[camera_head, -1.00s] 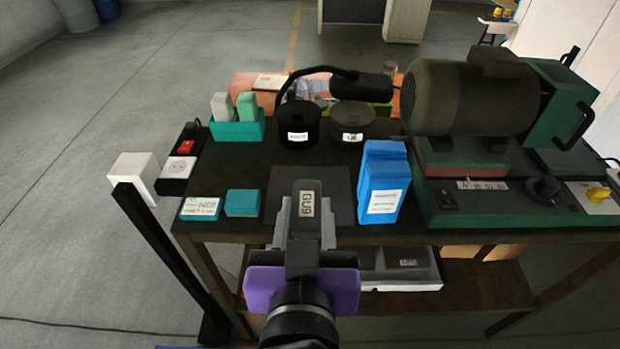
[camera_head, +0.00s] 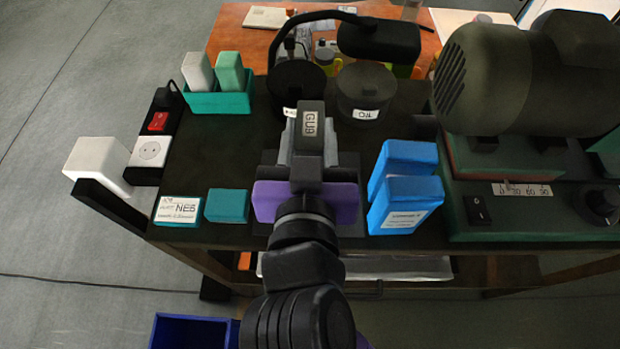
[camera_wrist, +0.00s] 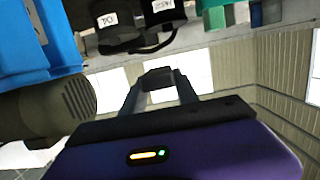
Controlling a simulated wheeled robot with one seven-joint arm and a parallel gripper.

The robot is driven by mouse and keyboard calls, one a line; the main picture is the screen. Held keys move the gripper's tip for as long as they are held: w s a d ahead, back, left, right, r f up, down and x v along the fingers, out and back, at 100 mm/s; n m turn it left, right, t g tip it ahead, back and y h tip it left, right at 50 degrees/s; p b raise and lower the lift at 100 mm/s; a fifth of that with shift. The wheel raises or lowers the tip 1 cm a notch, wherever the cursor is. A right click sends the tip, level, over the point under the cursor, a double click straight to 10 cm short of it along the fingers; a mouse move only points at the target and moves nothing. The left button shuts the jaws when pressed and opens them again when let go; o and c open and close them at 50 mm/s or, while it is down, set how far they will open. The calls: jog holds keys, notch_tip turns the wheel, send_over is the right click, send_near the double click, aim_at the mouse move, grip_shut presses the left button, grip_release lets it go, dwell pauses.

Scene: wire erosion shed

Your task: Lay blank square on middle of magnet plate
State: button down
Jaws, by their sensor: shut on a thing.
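The blank (camera_head: 311,112) is a dark block with a pale label reading "GU9". My gripper (camera_head: 309,140) is shut on it and holds it in front of the two dark pots, seen from behind. In the wrist view the blank (camera_wrist: 158,77) shows as a small dark block between the fingertips (camera_wrist: 160,85). The magnet plate appears to be the dark grey square (camera_head: 349,160) on the bench, mostly hidden behind my gripper. The blank lies over or beyond its far part in the picture; I cannot tell its height above the plate.
Two blue boxes (camera_head: 404,188) stand close right of my gripper. A teal block (camera_head: 227,205) and a labelled box (camera_head: 179,207) lie left. Dark pots (camera_head: 295,88) and a black lamp (camera_head: 379,39) stand behind. A large motor machine (camera_head: 530,75) fills the right.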

notch_tip(320, 180, down, 18)
jog(key=shift+r, duration=0.2)
jog(key=shift+f, duration=0.15)
dwell(0.4)
jog(key=c, duration=0.9)
grip_release()
